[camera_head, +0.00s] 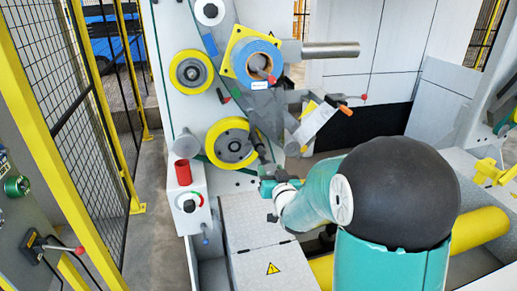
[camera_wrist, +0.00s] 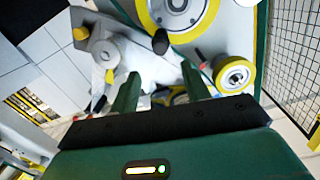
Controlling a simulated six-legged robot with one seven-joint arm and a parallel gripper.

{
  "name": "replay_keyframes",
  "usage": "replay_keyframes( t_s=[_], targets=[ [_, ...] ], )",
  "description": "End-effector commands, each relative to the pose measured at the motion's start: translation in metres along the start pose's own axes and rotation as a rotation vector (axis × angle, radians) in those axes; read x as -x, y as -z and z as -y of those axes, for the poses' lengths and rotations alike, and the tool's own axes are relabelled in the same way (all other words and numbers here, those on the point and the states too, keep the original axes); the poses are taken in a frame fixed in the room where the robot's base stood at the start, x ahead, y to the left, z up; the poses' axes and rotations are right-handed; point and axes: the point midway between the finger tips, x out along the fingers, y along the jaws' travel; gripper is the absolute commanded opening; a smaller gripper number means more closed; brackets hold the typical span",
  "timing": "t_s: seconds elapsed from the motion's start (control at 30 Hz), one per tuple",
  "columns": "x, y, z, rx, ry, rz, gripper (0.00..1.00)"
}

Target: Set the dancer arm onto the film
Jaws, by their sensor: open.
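My gripper (camera_head: 268,186) is in front of the machine's pale panel, just below the lower yellow-rimmed wheel (camera_head: 231,143). In the wrist view its two green fingers (camera_wrist: 161,89) are apart, with nothing clearly held between them. A grey arm (camera_head: 266,112) runs down beside this wheel and ends near a black knob (camera_head: 258,143); it looks like the dancer arm. The knob also shows in the wrist view (camera_wrist: 160,42), beyond the fingertips and apart from them. A blue roll (camera_head: 258,58) on a yellow square plate may carry the film; I cannot make out the film's path.
A lever with an orange grip (camera_head: 344,108) sticks out right of the grey arm. A yellow fence (camera_head: 45,130) closes the left side. A yellow roller (camera_head: 480,228) lies low at right.

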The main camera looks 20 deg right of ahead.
Motion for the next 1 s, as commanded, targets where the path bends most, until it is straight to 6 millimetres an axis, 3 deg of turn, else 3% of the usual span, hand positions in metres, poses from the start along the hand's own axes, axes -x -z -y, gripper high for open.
replay_keyframes(
  t_s=[0.37,0.8,1.0],
  targets=[
    [-0.025,-0.004,-0.002,-0.014,0.020,-0.054,0.47],
    [-0.110,0.000,0.000,-0.014,0.020,-0.054,0.47],
    [-0.136,0.002,0.000,-0.014,0.019,-0.054,0.47]
  ],
)
